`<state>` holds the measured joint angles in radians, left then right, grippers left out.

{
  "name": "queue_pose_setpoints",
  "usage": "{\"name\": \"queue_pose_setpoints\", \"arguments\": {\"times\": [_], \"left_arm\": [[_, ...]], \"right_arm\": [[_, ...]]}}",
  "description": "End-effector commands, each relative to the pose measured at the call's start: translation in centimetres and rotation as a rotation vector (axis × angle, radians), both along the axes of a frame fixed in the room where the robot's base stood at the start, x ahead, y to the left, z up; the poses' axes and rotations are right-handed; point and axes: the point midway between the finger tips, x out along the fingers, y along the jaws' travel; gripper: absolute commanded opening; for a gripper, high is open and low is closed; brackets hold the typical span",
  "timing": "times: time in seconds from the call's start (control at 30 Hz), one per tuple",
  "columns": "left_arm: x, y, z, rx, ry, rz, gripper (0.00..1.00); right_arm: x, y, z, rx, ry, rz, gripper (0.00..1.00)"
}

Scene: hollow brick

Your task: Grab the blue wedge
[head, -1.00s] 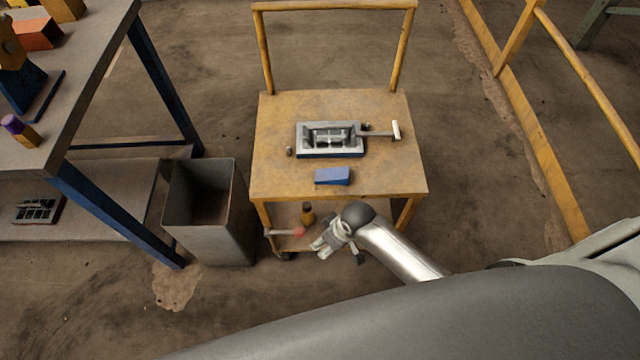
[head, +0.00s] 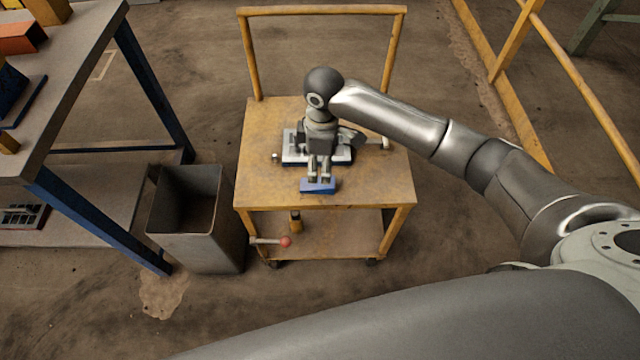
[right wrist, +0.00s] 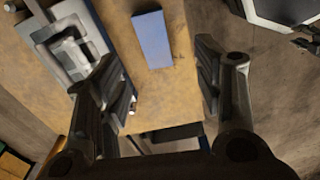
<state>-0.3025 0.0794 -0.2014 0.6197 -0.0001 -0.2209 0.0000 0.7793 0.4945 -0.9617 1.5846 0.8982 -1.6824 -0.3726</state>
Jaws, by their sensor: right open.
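The blue wedge (head: 318,187) lies on the wooden top of the yellow cart (head: 262,150), near its front edge. In the right wrist view the blue wedge (right wrist: 153,40) shows between the two fingers, beyond their tips. My right gripper (head: 319,178) is just above the wedge in the head view, its fingers pointing down. It also shows in the right wrist view (right wrist: 160,80), open and empty, with wide-spread fingers. I cannot tell whether the fingers touch the wedge. My left gripper is in neither view.
A grey metal mould (head: 290,157) lies behind the wedge, partly hidden by my right arm. A grey bin (head: 195,240) stands left of the cart. A workbench (head: 75,60) is at the far left. A red-knobbed lever (head: 285,242) juts out below the cart top.

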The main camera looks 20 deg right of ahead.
Motion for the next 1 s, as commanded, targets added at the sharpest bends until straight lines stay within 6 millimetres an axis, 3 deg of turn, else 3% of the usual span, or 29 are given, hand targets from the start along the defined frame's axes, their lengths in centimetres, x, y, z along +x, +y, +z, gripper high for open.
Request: {"name": "queue_pose_setpoints", "arguments": {"times": [0.13, 0.4, 1.0], "left_arm": [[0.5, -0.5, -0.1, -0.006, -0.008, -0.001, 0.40], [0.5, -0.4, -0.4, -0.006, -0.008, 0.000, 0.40], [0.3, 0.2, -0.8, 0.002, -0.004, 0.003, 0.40]], "right_arm": [[0.6, -0.9, 0.2, -0.024, 0.011, 0.011, 0.61], [0.5, -0.9, -3.8, -0.024, 0.012, 0.011, 0.61], [0.6, -0.8, -10.0, -0.023, 0.009, 0.011, 0.61]]}}
